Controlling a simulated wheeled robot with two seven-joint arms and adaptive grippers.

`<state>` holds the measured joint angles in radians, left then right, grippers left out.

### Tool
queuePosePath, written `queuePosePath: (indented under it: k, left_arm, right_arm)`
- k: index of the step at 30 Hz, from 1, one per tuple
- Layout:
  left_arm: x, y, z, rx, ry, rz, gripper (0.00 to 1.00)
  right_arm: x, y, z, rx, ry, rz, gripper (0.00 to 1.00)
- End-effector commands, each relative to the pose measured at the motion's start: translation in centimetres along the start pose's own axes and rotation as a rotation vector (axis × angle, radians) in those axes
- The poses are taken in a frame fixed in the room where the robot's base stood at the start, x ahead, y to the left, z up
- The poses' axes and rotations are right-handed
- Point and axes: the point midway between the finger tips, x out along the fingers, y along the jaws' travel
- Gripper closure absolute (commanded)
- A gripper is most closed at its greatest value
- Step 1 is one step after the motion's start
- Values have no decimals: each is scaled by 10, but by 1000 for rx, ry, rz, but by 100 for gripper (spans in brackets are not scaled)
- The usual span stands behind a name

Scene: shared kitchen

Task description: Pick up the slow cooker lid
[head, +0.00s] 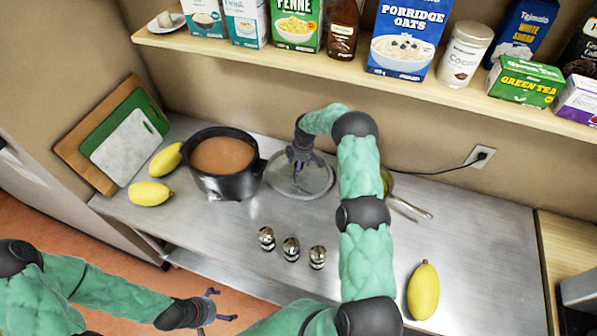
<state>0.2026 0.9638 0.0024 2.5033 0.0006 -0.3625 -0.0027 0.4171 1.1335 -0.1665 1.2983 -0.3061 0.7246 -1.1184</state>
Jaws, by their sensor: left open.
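The slow cooker (240,186) is a black pot with brown contents, standing uncovered on the metal counter. Its lid (318,184) looks like a round, clear glass disc and lies on the counter just right of the cooker. My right gripper (300,170) points down over the middle of the lid and hides its centre and any knob. I cannot tell whether its fingers are closed or touch the lid. My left gripper (222,305) is open and empty at the lower left, in front of the counter's edge and away from the lid.
Three small shiny shakers (291,249) stand in front of the lid. Yellow fruits lie left of the cooker (150,193) and at the front right (423,290). Cutting boards (123,145) lean at the left. A shelf (420,84) of groceries overhangs the back. The right counter is mostly clear.

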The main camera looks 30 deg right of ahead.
Motion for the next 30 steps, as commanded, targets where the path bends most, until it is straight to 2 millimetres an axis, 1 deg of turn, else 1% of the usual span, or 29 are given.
queuePosePath:
  k: [1,2,3,5,6,7,23,26,30]
  left_arm:
    - [0,0,0,0,0,0,5]
    - [0,0,0,0,0,0,5]
    - [0,0,0,0,0,0,5]
    - [0,0,0,0,0,0,5]
    - [0,0,0,0,0,0,5]
    - [0,0,0,0,0,0,5]
    - [1,0,0,0,0,0,5]
    - [4,-1,0,0,0,0,5]
    - [10,-4,0,0,0,0,5]
  right_arm:
    - [0,0,0,0,0,0,47]
    - [0,0,0,0,0,0,56]
    - [0,0,0,0,0,-1,67]
    - [0,0,0,0,0,-1,84]
    - [0,-1,0,0,0,-2,95]
    - [1,-1,0,0,0,-2,100]
    - [-1,-2,1,0,-2,-4,100]
    - [-8,-1,0,0,-1,-3,100]
    - [-29,1,-4,-1,1,3,100]
